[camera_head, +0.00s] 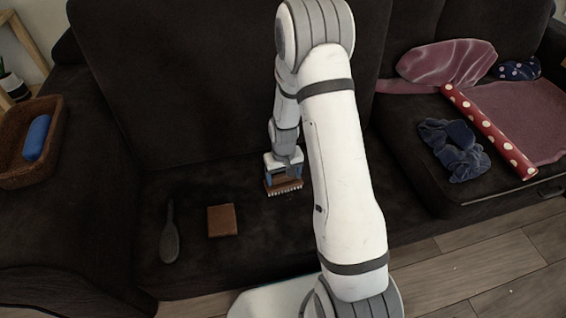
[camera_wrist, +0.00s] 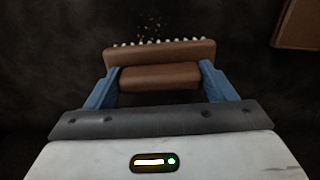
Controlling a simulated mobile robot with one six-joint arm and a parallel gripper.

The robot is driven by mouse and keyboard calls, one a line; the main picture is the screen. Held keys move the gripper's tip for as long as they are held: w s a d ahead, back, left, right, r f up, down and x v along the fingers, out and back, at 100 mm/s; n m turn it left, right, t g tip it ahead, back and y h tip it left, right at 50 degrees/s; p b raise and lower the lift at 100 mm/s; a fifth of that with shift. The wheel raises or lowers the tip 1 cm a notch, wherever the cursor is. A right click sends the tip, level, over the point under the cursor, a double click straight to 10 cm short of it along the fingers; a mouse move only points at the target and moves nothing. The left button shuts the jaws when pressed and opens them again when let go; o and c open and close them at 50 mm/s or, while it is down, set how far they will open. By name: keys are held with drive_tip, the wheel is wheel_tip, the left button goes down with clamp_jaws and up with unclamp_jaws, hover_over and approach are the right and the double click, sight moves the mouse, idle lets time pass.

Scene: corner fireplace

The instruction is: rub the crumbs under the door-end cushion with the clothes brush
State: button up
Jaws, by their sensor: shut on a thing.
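My gripper (camera_head: 283,166) is shut on the brown clothes brush (camera_head: 283,186), whose pale bristles show along one edge. In the wrist view, the blue fingers of my gripper (camera_wrist: 160,88) hold the brush (camera_wrist: 160,54) on both sides. The brush is over the dark sofa seat (camera_head: 190,190). I cannot tell whether the bristles touch it. The crumbs are not clear in the head view. Which cushion is the door-end one is not clear.
A flat brown block (camera_head: 222,220) and a dark paddle-shaped thing (camera_head: 170,240) lie left of the brush. A wicker basket (camera_head: 45,165) holds a blue roll (camera_head: 37,138). On the right are a red dotted roll (camera_head: 490,130) and blue cloth (camera_head: 453,150).

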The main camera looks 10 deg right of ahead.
drive_tip(key=shift+r+p, duration=1.35)
drive_tip(key=shift+r, duration=0.9)
